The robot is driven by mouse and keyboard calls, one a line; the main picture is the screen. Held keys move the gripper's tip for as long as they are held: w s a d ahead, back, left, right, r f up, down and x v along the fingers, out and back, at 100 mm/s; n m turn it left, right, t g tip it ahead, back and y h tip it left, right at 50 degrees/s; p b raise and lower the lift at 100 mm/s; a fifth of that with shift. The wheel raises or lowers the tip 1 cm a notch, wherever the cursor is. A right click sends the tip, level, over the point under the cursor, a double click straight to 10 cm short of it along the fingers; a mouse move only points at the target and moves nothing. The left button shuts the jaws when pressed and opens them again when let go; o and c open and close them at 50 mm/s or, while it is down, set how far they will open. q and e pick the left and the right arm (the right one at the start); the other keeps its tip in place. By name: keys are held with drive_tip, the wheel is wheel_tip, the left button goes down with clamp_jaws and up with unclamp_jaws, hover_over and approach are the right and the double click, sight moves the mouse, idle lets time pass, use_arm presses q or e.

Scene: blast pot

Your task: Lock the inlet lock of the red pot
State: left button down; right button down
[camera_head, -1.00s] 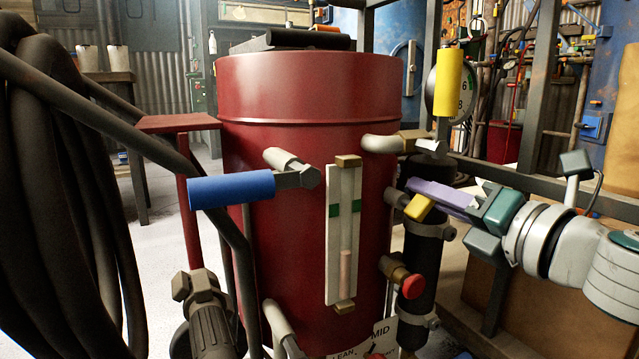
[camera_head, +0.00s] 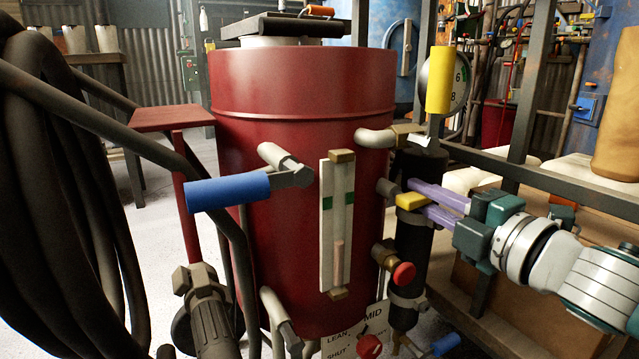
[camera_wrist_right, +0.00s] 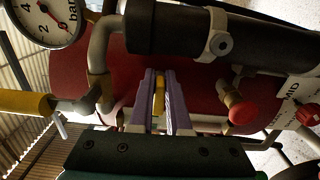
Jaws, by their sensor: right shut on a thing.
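The red pot (camera_head: 270,130) stands upright in the middle of the head view. A small yellow tab (camera_head: 411,201), which looks like the inlet lock, is at its right side by the pipe fitting. The tab also shows in the right wrist view (camera_wrist_right: 159,95). My right gripper (camera_head: 420,202) comes in from the right with purple fingers and is shut on this tab, one finger on each side. In the right wrist view the fingers (camera_wrist_right: 160,95) flank the tab closely. My left gripper is not in view.
An upright yellow handle (camera_head: 439,80) and a gauge (camera_head: 461,80) are above my right gripper. A black cylinder (camera_head: 413,260) and a red knob (camera_head: 404,274) are close below. A blue handle (camera_head: 228,192) sticks out left. Thick hoses (camera_head: 60,200) fill the left side.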

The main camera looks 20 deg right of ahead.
drive_tip(key=shift+f+m, duration=0.1)
drive_tip(key=shift+m, duration=0.2)
drive_tip(key=c, duration=0.9)
unclamp_jaws()
drive_tip(key=shift+s+p, duration=0.3)
drive_tip(key=shift+s, duration=0.05)
drive_tip(key=s+p, duration=0.1)
drive_tip(key=s, duration=0.2)
drive_tip(key=s+p, duration=0.1)
drive_tip(key=s, duration=0.2)
drive_tip(key=s+p, duration=0.1)
drive_tip(key=s, duration=0.2)
drive_tip(key=shift+s+d, duration=0.1)
drive_tip(key=shift+d, duration=0.3)
